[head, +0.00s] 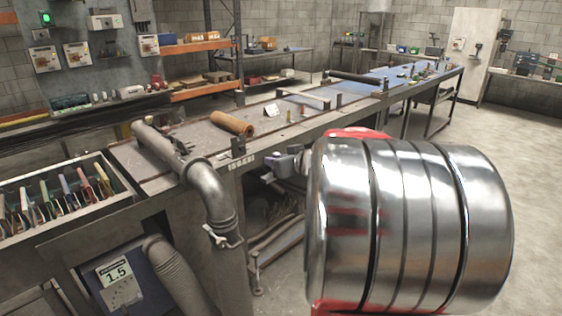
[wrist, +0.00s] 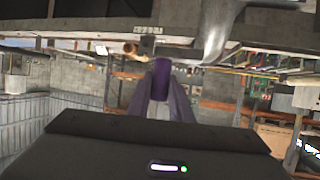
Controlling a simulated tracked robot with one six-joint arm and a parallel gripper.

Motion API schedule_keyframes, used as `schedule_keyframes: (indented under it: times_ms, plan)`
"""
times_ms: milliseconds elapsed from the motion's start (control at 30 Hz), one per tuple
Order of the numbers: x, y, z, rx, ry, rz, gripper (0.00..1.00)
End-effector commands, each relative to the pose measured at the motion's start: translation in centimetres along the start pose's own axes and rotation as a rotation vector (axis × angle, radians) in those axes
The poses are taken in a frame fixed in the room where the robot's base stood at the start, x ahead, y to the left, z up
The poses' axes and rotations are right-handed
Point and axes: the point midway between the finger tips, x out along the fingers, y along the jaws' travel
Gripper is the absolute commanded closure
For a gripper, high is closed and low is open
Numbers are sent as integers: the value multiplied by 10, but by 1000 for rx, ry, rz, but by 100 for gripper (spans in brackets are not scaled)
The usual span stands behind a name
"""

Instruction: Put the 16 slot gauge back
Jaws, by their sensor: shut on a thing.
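My gripper (head: 278,163) is beside the front edge of the long bench, left of my large shiny arm link. In the wrist view my gripper (wrist: 162,88) is shut on a dark purple piece (wrist: 162,78), probably the slot gauge's handle. No number can be read on it, and the rest of it is hidden. An open rack (head: 128,200) at the left holds several upright gauges with coloured handles, among them a pink one (head: 86,188) and a green one (head: 46,200). Their numbers are too small to read.
A bent metal pipe (head: 208,190) stands between the rack and my gripper. A brown roll (head: 232,123) lies on the bench (head: 190,138). A blue box (head: 142,275) marked 1.5 is below the rack. The floor at the right is clear.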

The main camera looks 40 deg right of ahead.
Motion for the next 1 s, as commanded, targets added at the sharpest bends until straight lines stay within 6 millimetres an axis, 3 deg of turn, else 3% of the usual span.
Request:
schedule_keyframes:
  times_ms: [567,1000]
  plan:
    - [36,-66,13,-4,-2,-14,100]
    - [65,-158,51,-17,-3,-47,100]
